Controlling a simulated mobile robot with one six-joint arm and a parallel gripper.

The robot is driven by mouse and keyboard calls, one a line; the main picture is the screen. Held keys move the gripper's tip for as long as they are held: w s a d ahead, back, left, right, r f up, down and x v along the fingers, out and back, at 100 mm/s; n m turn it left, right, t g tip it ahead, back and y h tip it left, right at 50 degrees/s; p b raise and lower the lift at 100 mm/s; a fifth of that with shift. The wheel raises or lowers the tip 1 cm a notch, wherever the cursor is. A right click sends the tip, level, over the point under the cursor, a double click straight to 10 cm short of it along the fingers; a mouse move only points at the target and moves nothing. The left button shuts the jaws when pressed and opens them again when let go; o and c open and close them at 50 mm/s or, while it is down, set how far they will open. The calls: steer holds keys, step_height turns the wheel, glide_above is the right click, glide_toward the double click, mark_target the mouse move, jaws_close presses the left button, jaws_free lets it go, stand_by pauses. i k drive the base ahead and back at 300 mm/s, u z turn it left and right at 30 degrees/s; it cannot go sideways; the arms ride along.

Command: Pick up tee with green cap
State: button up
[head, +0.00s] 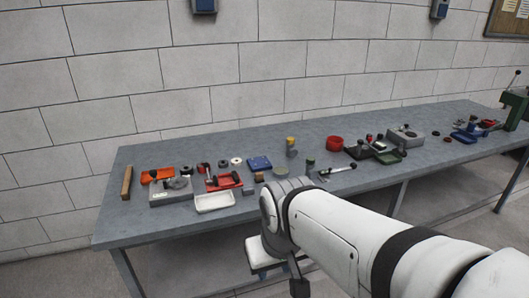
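A small upright fitting with a dark green top (310,164) stands on the grey workbench, just beyond my wrist; it looks like the tee with green cap, but it is too small to make out its shape. My arm comes in from the lower right and hides part of the bench's front edge. My gripper (278,268) hangs below the wrist, in front of the bench and apart from the fitting. Its fingers are too unclear to show whether it is open or shut.
A yellow-topped fitting (291,147) stands behind the green-topped one. A red bowl (335,143) and a long-handled tool (338,170) lie to its right. A white tray (215,202), red tray (224,182) and blue block (259,163) are left. A green vise (515,108) is far right.

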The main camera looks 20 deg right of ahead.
mark_target(310, 173)
steer(key=k, duration=1.25)
steer(key=z, duration=0.6)
steer(key=i, duration=2.35)
steer(key=u, duration=0.5)
steer(key=k, duration=0.9)
steer(key=u, duration=0.15)
steer(key=i, duration=0.9)
steer(key=z, duration=0.1)
